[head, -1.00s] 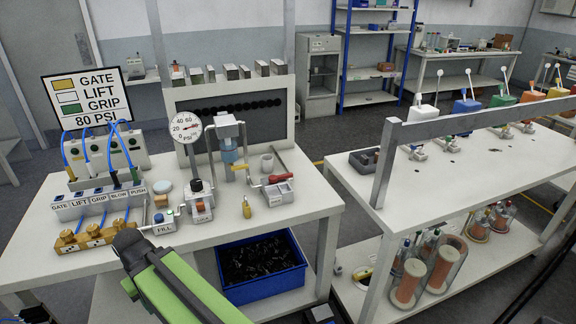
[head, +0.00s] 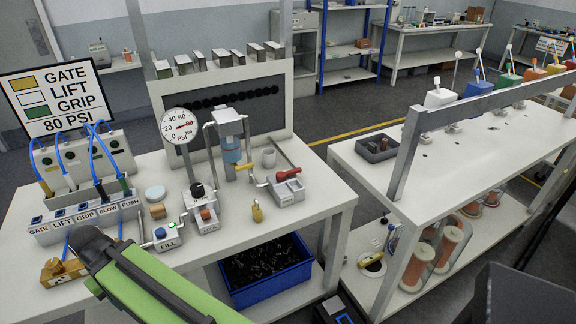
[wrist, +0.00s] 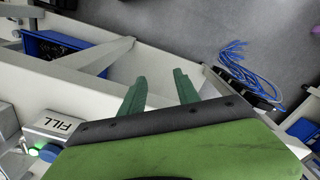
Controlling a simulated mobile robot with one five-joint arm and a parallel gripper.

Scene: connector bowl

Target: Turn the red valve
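In the head view only my green and black arm shows at lower left, apart from the red parts; the fingers are hidden there.
A pressure gauge (head: 180,126) and a clamp frame with a blue cylinder (head: 231,150) stand left of the red handle. A yellow piece (head: 257,211) lies in front. A blue bin (head: 266,272) sits below the bench. Blue cables (wrist: 245,70) lie beyond the edge.

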